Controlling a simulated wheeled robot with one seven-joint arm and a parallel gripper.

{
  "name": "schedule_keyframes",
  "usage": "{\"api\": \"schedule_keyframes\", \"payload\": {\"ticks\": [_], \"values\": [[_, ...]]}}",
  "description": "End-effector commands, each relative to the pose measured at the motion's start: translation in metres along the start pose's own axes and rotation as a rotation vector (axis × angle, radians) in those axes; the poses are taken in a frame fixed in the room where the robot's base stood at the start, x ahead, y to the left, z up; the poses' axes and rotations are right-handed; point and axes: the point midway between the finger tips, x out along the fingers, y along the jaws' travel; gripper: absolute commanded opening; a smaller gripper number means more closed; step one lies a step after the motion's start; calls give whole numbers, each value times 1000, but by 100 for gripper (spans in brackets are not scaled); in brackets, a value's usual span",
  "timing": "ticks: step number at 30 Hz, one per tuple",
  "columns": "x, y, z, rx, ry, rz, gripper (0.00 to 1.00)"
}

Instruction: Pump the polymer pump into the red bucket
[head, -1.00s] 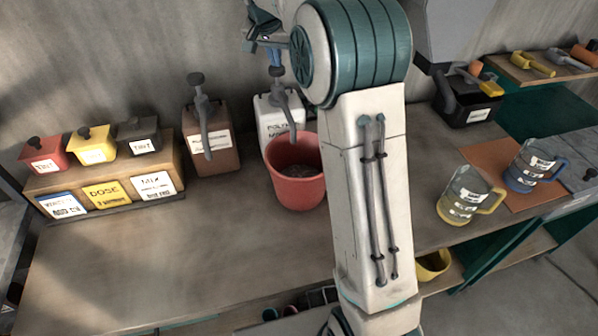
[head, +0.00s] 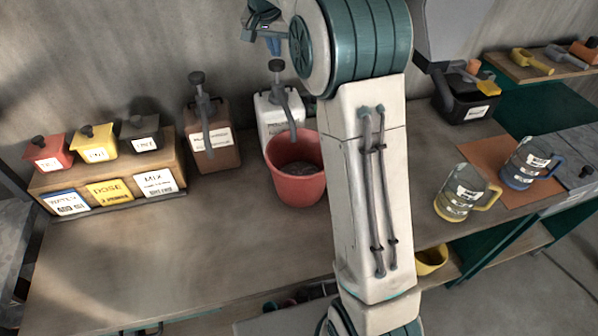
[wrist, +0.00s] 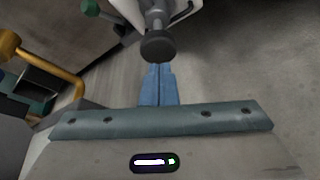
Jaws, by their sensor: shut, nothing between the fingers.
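The polymer pump is a white jug (head: 270,125) with a grey pump head (head: 277,66) and a downward spout, standing against the back wall. The red bucket (head: 296,190) stands in front of it, with the spout tip over its rim. Some dark grey matter shows inside the bucket. My gripper (head: 274,46) is shut and empty, just above the pump head. In the wrist view its blue fingers (wrist: 158,82) are together, and the dark round pump knob (wrist: 158,46) shows beyond their tips. I cannot tell whether they touch.
A brown pump jug (head: 212,150) stands left of the white one. A wooden tint box (head: 180,165) is farther left. Two measuring jugs (head: 466,192) (head: 530,163) stand right of my arm. The front left of the bench is clear.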

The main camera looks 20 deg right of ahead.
Motion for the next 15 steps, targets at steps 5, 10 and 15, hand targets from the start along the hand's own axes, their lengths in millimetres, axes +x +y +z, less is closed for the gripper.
{"api": "schedule_keyframes", "payload": {"ticks": [5,10,15], "values": [[3,0,1,0,0,0,0],[9,0,4,0,0,0,0],[14,0,6,0,0,0,0]]}}
